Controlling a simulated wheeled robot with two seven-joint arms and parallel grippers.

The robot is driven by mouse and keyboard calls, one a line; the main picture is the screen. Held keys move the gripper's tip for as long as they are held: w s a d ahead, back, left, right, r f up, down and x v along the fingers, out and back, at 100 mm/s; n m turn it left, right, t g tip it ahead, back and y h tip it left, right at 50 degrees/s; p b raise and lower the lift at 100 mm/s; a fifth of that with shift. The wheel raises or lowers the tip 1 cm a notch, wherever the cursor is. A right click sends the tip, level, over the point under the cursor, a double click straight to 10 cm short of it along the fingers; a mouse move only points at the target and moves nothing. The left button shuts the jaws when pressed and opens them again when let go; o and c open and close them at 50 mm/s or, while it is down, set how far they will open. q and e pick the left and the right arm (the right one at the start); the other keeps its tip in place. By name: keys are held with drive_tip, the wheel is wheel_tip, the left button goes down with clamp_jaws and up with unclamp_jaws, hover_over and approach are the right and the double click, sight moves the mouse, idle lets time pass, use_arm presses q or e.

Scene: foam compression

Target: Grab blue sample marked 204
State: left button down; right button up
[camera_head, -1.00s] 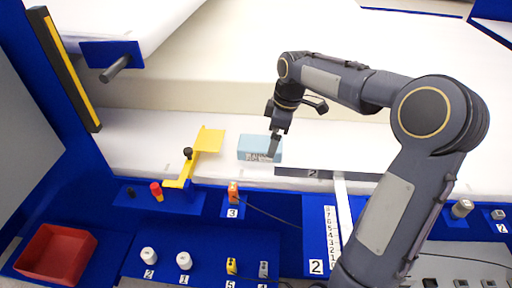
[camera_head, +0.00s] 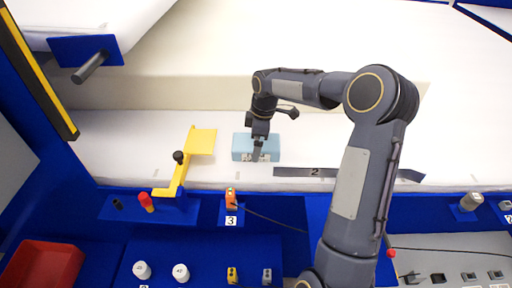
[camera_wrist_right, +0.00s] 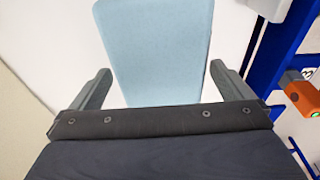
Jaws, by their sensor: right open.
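The light blue sample (camera_head: 241,147) is a small block lying on the white surface, with a dark marking on its front face that I cannot read clearly. My right gripper (camera_head: 257,154) is over it in the head view and hides part of it. In the right wrist view the blue sample (camera_wrist_right: 158,50) lies ahead, between the two open fingers of my right gripper (camera_wrist_right: 160,88). White gaps show between the sample and the fingers' bases. My left gripper is not in view.
A yellow bracket (camera_head: 200,142) stands left of the sample. An orange piece (camera_head: 231,195) on the blue frame is in front, and a red bin (camera_head: 42,266) is at lower left. White surface behind the sample is clear.

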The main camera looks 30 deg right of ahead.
drive_tip(key=shift+a+f, duration=0.1)
drive_tip(key=shift+f, duration=0.25)
drive_tip(key=shift+c, duration=0.4)
drive_tip(key=c, duration=0.9)
drive_tip(key=shift+r, duration=0.1)
drive_tip(key=shift+r, duration=0.1)
